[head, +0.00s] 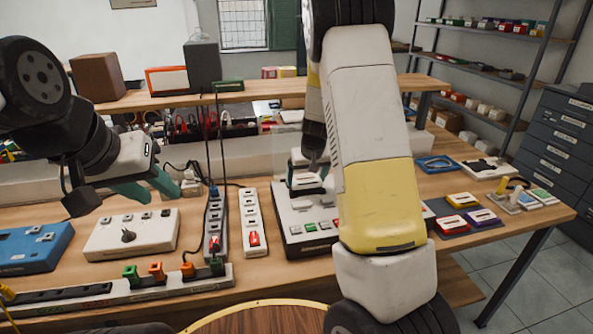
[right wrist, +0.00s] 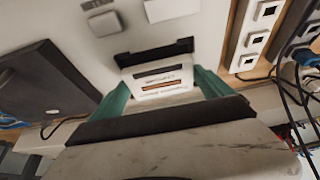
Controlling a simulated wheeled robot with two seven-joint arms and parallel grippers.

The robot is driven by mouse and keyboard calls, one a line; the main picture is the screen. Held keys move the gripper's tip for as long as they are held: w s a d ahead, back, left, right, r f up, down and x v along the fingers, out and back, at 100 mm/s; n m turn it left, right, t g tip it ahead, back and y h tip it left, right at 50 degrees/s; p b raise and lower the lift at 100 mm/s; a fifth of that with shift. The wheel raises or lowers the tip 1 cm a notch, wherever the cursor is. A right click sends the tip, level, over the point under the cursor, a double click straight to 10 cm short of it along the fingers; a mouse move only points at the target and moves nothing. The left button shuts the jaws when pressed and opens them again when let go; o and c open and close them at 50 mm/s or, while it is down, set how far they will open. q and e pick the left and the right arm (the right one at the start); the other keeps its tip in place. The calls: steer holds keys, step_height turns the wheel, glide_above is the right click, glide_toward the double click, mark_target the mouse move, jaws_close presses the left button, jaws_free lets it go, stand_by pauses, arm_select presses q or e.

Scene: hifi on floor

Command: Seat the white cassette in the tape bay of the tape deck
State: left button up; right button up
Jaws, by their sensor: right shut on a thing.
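The tape deck (head: 318,215), a pale panel in a dark frame with a row of buttons, lies on the bench in the head view. My right gripper (head: 308,180) is over its upper part, partly hidden by my right arm. In the right wrist view, its green fingers (right wrist: 160,84) are shut on the white cassette (right wrist: 158,77), which has an orange-brown stripe. The cassette's far edge is close to the dark tape bay (right wrist: 152,53) in the deck panel. I cannot tell whether they touch. My left gripper (head: 148,190) is open and empty above the bench, left of the deck.
Power strips (head: 254,222) stand left of the deck, with cables running upward. A white box with a dial (head: 132,234) and a blue box (head: 35,248) are further left. Coloured cassettes (head: 462,200) lie on the right. A dark speaker-like box (right wrist: 45,85) is beside the deck.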

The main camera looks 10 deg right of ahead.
steer(key=shift+f, duration=1)
stand_by(1.8)
steer(key=o, duration=1.3)
steer(key=shift+c, duration=0.2)
steer(key=w+r+v, duration=0.1)
steer(key=w+v, duration=0.1)
steer(key=v, duration=1.1)
steer(key=shift+r, duration=0.1)
